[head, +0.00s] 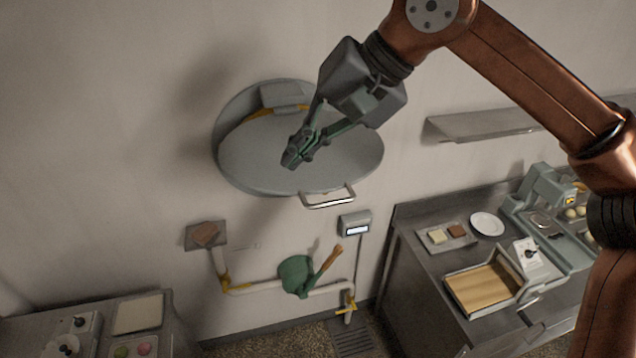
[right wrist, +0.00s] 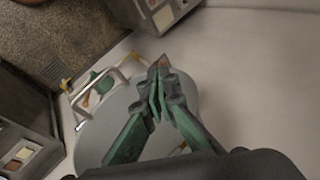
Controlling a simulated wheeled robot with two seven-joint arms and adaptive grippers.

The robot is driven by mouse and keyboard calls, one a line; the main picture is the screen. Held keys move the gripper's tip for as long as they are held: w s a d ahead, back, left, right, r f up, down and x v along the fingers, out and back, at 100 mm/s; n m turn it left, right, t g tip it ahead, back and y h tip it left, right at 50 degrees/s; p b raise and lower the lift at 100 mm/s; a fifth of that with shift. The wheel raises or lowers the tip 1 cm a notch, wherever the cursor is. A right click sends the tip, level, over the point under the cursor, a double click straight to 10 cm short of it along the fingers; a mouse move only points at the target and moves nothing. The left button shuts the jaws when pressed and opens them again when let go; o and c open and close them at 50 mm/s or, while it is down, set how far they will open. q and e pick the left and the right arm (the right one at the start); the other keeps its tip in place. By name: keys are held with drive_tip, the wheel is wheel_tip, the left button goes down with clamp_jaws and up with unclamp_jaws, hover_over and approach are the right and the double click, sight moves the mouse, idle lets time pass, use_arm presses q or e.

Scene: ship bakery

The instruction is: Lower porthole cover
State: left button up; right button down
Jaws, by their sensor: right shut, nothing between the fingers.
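The porthole cover (head: 250,165) is a round grey metal disc on the wall, with a hinge block at its top and a bright bar handle (head: 328,198) at its lower edge. It looks tilted slightly out from the wall at the bottom. My right gripper (head: 292,160) is shut and empty in front of the disc, above the handle; whether it touches the disc I cannot tell. In the right wrist view the cover (right wrist: 105,133) lies behind the shut fingers (right wrist: 160,68), with the handle (right wrist: 92,88) to their left. My left gripper is not in view.
A steel counter (head: 415,270) with trays stands at right, under a wall shelf (head: 480,123). Another counter (head: 180,335) is at lower left.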

drive_tip(key=s+d+r+n+t+h, duration=0.3)
drive_tip(key=d+r+t+h, duration=0.1)
drive_tip(key=d+h, duration=0.1)
drive_tip(key=p, duration=0.2)
hover_over(321, 206)
wheel_tip(321, 206, down, 8)
drive_tip(key=shift+w+r, duration=0.15)
drive_tip(key=shift+r, duration=0.1)
wheel_tip(321, 206, down, 3)
drive_tip(key=shift+f+p, duration=0.15)
drive_tip(key=shift+p, duration=0.45)
drive_tip(key=shift+s+f, duration=0.3)
drive_tip(key=shift+f, duration=0.25)
